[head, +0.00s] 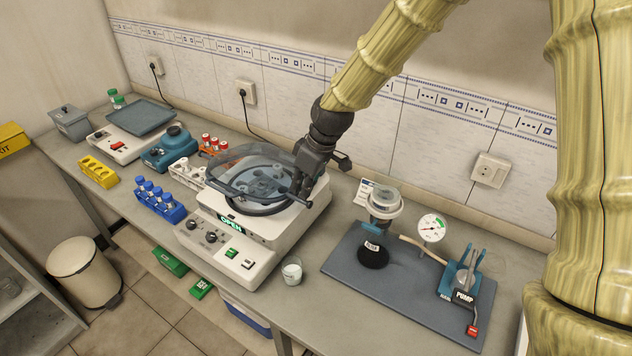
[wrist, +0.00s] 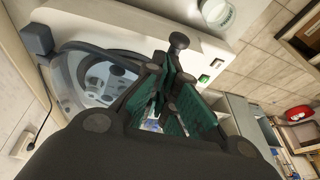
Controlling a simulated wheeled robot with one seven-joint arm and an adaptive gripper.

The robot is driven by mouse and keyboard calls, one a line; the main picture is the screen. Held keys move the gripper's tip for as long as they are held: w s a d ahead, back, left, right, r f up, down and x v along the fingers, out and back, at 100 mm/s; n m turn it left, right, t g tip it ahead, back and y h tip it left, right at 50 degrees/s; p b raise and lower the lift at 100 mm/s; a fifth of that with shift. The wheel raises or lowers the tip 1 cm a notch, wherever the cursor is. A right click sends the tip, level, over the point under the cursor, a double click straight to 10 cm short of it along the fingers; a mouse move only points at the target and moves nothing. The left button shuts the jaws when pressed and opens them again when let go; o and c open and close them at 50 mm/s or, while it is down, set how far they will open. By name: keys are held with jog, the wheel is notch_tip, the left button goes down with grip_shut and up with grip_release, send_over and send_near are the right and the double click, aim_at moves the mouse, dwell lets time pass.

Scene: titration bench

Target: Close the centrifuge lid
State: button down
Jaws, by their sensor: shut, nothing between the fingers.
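The centrifuge (head: 262,232) is a white box on the bench with a round rotor bowl in its top. Its clear, grey-tinted lid (head: 232,181) hangs low over the bowl, tilted, its front left edge jutting past the bowl. The front display (head: 231,222) reads OPEN in green. My gripper (head: 304,192) is shut and empty at the right side of the lid; I cannot tell if it touches. In the wrist view the shut fingers (wrist: 176,112) point over the centrifuge top, with the lid (wrist: 68,84) and rotor to their left.
A tube rack with blue caps (head: 160,200) and a white rack (head: 188,172) stand close left of the centrifuge. A small beaker (head: 292,270) stands at its front right. A filter flask (head: 375,245) and pump (head: 464,278) sit on a grey mat to the right. The tiled wall is behind.

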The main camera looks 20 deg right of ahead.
jog(key=shift+s+a+f+t+h+b, duration=0.15)
jog(key=shift+f+b, duration=0.2)
jog(key=shift+f, duration=0.15)
jog(key=shift+s+a+f+t+h+b, duration=0.1)
jog(key=shift+a+f+t+h+b, duration=0.05)
jog(key=shift+f+b, duration=0.3)
jog(key=f, duration=0.1)
jog(key=f+b, duration=0.1)
jog(key=f, duration=0.1)
jog(key=a+f, duration=0.1)
jog(key=shift+s+a+f+b, duration=0.1)
jog(key=shift+s+f+b, duration=0.1)
jog(key=shift+s+b, duration=0.2)
jog(key=shift+f, duration=0.1)
jog(key=shift+s, duration=0.15)
